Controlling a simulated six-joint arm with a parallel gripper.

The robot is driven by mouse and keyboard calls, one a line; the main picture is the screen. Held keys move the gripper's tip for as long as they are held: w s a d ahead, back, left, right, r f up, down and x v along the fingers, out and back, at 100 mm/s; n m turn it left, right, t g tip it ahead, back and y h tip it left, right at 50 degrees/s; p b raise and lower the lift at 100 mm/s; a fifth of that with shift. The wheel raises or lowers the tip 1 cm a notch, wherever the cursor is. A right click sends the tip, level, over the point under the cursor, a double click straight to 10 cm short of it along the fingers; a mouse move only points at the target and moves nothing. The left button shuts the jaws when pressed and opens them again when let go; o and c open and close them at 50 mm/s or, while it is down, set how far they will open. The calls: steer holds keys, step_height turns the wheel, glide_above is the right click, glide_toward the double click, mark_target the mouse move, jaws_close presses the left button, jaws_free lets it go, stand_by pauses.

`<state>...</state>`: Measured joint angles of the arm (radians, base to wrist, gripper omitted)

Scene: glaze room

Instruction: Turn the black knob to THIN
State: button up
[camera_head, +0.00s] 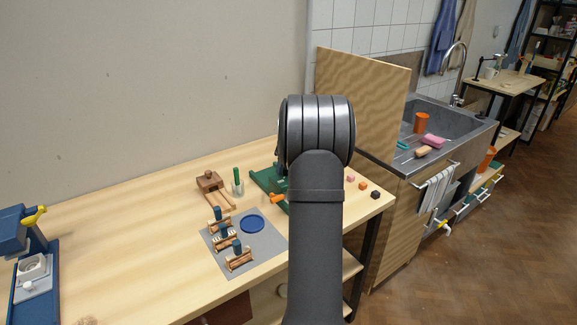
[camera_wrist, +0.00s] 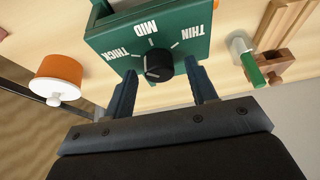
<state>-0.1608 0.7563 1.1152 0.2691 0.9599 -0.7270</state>
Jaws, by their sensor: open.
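The black knob (camera_wrist: 158,67) sits on a green panel (camera_wrist: 195,47) in the wrist view. White lettering on the panel reads THICK at left, MID at the top and THIN at right. A white mark shows on the knob's left side; which label it points at is hard to tell. My gripper (camera_wrist: 160,70) is open, with one dark blue finger on each side of the knob and a gap visible to both. Whether the tips reach past the knob's face is unclear. In the head view the green device (camera_head: 265,178) is partly hidden behind my arm, and the knob is hidden.
An orange and white round thing (camera_wrist: 60,75) lies left of the panel in the wrist view. A green-and-white upright thing (camera_head: 237,184) and a wooden piece (camera_head: 208,181) stand left of the device. A grey mat (camera_head: 266,262) holds small bundles and a blue disc (camera_head: 252,223).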

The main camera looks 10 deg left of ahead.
steer(key=c, duration=1)
steer(key=shift+m, duration=0.4)
steer(key=m, duration=0.2)
steer(key=m+t+h, duration=0.1)
steer(key=m, duration=0.1)
steer(key=shift+a+h, duration=0.15)
steer(key=shift+h, duration=0.15)
steer(key=m+h, duration=0.2)
steer(key=m, duration=0.3)
steer(key=shift+a, duration=0.15)
steer(key=m+h, duration=0.1)
steer(key=m, duration=0.2)
steer(key=m+h, duration=0.1)
steer(key=m, duration=0.1)
steer(key=shift+a+m+g, duration=0.15)
steer(key=shift+m+g, duration=0.15)
steer(key=shift+m, duration=0.1)
steer(key=m, duration=0.2)
steer(key=m+g+h, duration=0.1)
steer(key=m, duration=0.1)
steer(key=shift+w+m+h, duration=0.1)
steer(key=shift+m+h, duration=0.2)
steer(key=shift+m, duration=0.1)
